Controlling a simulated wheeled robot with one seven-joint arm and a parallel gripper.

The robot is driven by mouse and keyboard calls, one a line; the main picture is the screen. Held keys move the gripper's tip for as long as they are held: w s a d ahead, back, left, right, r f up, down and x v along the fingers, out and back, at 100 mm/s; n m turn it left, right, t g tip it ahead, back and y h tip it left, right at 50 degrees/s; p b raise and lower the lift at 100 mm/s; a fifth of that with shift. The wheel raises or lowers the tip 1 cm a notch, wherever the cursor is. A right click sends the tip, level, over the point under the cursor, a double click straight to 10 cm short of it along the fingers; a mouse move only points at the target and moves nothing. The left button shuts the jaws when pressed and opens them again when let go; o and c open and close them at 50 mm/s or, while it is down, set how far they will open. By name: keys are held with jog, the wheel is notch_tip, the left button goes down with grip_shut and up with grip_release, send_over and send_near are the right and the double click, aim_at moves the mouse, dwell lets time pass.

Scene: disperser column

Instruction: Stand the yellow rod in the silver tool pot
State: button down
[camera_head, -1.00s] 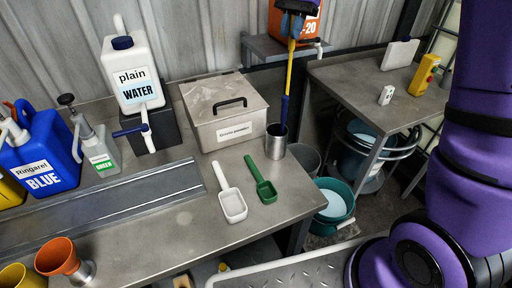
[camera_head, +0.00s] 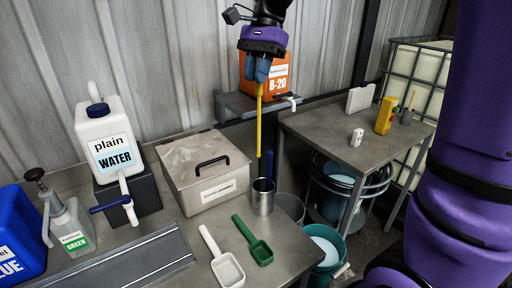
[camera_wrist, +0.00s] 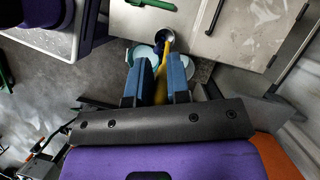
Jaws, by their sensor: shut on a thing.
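My gripper (camera_head: 257,78) is shut on the upper part of the yellow rod (camera_head: 259,125), which hangs nearly upright. The silver tool pot (camera_head: 263,199) stands on the metal bench near its back right corner. In the head view the rod's lower end shows a little above the pot's rim, slightly left of its middle. A dark blue upright piece (camera_head: 268,165) shows at the pot's mouth, apart from the rod. In the wrist view the rod (camera_wrist: 160,80) runs between my blue fingers (camera_wrist: 155,85) towards the pot (camera_wrist: 164,37); contact cannot be judged there.
A lidded metal box (camera_head: 204,172) stands left of the pot. A white scoop (camera_head: 225,262) and a green scoop (camera_head: 255,243) lie in front. An orange B-20 container (camera_head: 277,75) stands on a shelf behind my gripper. A side table (camera_head: 345,135) is at right.

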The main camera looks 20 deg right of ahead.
notch_tip(320, 180, down, 19)
jog(key=shift+f, duration=0.1)
dwell(0.5)
jog(key=shift+f, duration=0.1)
jog(key=c, duration=1.1)
grip_release()
jog(key=n+t+h, duration=0.2)
jog(key=n+t, duration=0.1)
jog(key=n, duration=0.2)
send_near(258, 140)
jog(key=s+d+r, duration=0.3)
jog(key=s+r, duration=0.3)
jog(key=s, duration=0.4)
jog(key=shift+s+d+n+t+h, duration=0.3)
jog(key=shift+s+n+t, duration=0.65)
jog(key=shift+s, duration=1.25)
jog(key=shift+s+d+n+t+h, duration=0.35)
jog(key=shift+s+n+t, duration=0.55)
jog(key=shift+s, duration=1.25)
jog(key=shift+s+d+n+t+h, duration=0.3)
jog(key=shift+s+n+t, duration=0.25)
jog(key=shift+s+n, duration=1.2)
jog(key=shift+s+m, duration=0.4)
jog(key=shift+m, duration=0.1)
